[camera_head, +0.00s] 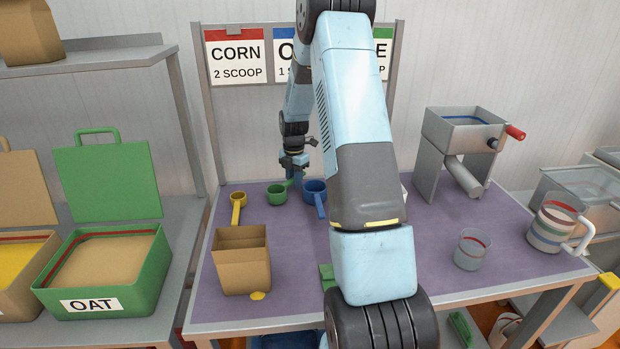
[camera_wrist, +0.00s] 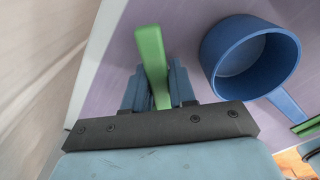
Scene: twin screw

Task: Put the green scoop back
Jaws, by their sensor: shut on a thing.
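The green scoop (camera_head: 276,196) is in the row at the back of the purple table, between a yellow scoop (camera_head: 237,199) and a blue scoop (camera_head: 315,188). My gripper (camera_head: 292,166) is above the scoop's handle, pointing down. In the wrist view, the fingers (camera_wrist: 158,88) are shut on the green handle (camera_wrist: 150,52). The scoop's bowl is out of sight in the wrist view. The blue scoop (camera_wrist: 250,57) is close beside, to the right. I cannot tell whether the green scoop's base touches the table.
A hand mill (camera_head: 460,150) and a clear cup (camera_head: 472,250) are on the right. The green oat bin (camera_head: 105,270) is left. My arm hides the table's middle.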

